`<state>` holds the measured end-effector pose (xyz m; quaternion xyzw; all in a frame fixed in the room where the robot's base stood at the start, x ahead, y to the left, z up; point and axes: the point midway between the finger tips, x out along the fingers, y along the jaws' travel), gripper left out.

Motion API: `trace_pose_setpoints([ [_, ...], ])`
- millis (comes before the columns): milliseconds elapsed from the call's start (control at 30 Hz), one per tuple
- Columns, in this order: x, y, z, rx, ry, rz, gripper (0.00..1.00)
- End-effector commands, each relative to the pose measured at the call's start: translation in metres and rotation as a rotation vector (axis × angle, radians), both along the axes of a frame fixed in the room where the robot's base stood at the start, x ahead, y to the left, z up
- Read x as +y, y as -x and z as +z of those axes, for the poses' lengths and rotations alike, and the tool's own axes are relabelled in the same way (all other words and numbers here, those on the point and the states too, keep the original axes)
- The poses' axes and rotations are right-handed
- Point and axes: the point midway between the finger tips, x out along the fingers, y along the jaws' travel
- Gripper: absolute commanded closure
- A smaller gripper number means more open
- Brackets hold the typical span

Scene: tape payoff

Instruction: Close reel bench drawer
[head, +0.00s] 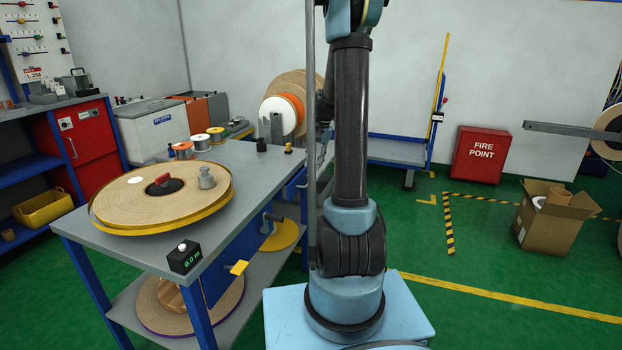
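The reel bench (255,170) has a grey top and blue frame and stands left of my arm. A blue drawer front (294,187) with a small dark handle shows under the bench's far right side, close to my arm. It seems to stand out from the bench edge, but how far is hard to tell. My arm rises in the middle of the view and covers the area right of the drawer. Dark parts of the arm's far end show only in slivers behind it, near the drawer. My gripper's fingers cannot be made out.
A large tape reel (130,205) with a grey weight lies on the bench, near a small counter (184,257). A crank and yellow disc (280,235) sit below the bench's right side. A cardboard box (548,222) stands at right.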

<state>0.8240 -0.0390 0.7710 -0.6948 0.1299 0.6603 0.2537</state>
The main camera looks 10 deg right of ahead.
Motion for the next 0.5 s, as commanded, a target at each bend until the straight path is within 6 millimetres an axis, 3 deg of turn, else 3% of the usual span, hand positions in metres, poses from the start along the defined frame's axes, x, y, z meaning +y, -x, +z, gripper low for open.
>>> trace_pose_setpoints([
  [200,0.005,-0.004,-0.036,0.0,0.0,-0.001,0.72],
  [500,0.01,-0.006,-0.066,0.0,0.0,0.0,0.72],
])
